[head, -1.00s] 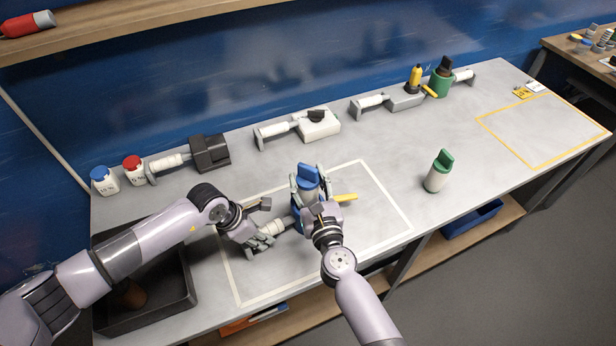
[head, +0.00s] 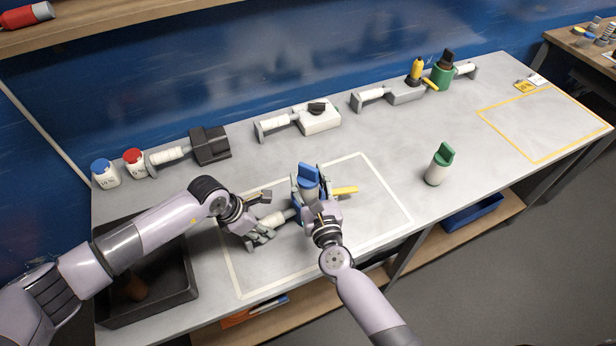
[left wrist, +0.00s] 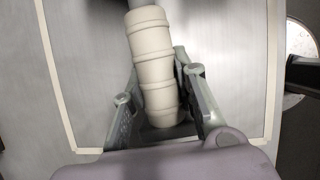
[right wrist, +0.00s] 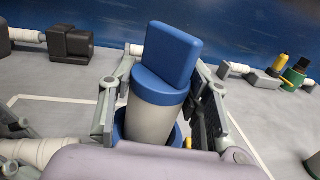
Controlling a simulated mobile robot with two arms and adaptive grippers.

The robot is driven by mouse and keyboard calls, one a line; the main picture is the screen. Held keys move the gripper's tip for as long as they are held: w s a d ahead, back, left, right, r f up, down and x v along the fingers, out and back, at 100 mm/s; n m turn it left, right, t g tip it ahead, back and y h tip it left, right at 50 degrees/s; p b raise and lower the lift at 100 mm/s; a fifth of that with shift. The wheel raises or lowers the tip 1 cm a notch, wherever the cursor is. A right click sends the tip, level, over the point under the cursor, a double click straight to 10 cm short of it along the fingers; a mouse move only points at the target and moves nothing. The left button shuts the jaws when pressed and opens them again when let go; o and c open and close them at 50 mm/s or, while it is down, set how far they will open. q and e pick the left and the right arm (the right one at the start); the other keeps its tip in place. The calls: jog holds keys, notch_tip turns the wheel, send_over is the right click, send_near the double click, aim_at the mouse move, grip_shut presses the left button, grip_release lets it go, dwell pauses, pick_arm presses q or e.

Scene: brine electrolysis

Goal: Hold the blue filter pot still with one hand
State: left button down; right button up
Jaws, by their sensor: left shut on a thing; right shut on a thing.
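The blue filter pot (head: 297,213) stands inside the white outlined rectangle on the bench, mostly hidden by my right gripper. Its white ribbed handle (left wrist: 150,50) points left, and a yellow piece (head: 345,190) sticks out on its right. My left gripper (head: 266,217) is shut around the handle. A grey cartridge with a blue top (right wrist: 152,115) stands upright in the pot; its blue top also shows in the head view (head: 308,174). My right gripper (right wrist: 163,95) is shut on this cartridge from both sides. A blue rim (right wrist: 178,137) of the pot shows around its lower part.
A green-topped cartridge (head: 438,165) stands to the right. A black tray (head: 185,292) lies at the left front. Bottles with blue and red caps (head: 105,174), a black holder (head: 210,145), a white holder (head: 318,118) and a green pot (head: 442,76) line the back. The yellow outlined area (head: 545,125) is clear.

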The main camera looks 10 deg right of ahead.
aim_at(311, 199)
jog(key=shift+f, duration=0.35)
jog(key=shift+f, duration=0.5)
jog(key=shift+f, duration=0.6)
jog(key=shift+f, duration=0.65)
jog(key=o, duration=1.4)
jog(key=shift+f, duration=0.2)
jog(key=shift+c, duration=0.2)
